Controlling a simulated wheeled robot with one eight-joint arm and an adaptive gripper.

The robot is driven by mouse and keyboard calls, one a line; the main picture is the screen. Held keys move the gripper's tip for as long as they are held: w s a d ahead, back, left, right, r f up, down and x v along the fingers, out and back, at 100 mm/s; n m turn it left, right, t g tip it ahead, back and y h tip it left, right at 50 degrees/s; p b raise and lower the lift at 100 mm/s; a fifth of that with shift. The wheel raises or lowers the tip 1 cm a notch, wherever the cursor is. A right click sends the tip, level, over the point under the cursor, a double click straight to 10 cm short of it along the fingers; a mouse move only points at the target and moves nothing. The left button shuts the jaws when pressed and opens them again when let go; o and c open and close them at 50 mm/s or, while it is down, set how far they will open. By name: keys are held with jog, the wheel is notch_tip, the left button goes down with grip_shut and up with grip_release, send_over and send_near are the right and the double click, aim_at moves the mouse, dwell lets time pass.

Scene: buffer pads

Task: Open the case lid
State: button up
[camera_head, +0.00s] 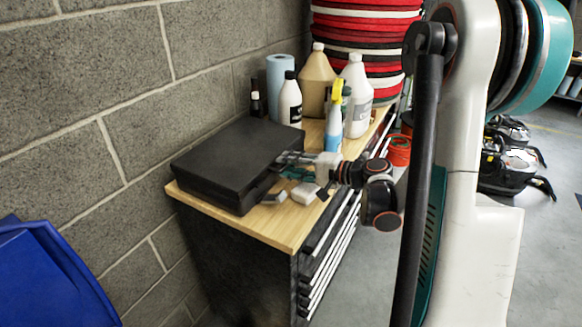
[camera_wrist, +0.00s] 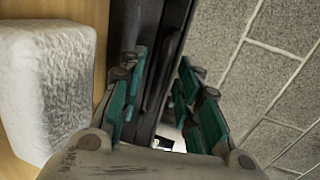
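The black case (camera_head: 238,160) lies flat on a wood-topped cabinet, and its lid looks shut. My gripper (camera_head: 287,166) is at the case's right side, close to its edge. In the wrist view my gripper (camera_wrist: 162,72) has its two teal-padded fingers apart, one on each side of a dark strip of the case (camera_wrist: 166,75). I cannot tell whether either finger touches it. The case's latches and the far side of its edge are hidden or too small to make out.
A white block (camera_head: 304,193) lies on the wooden top (camera_head: 262,224) beside my gripper, and large in the wrist view (camera_wrist: 48,85). Bottles (camera_head: 318,80) and a blue roll (camera_head: 280,85) stand behind the case. A block wall (camera_head: 90,100) runs along the left.

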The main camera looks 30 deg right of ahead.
grip_shut()
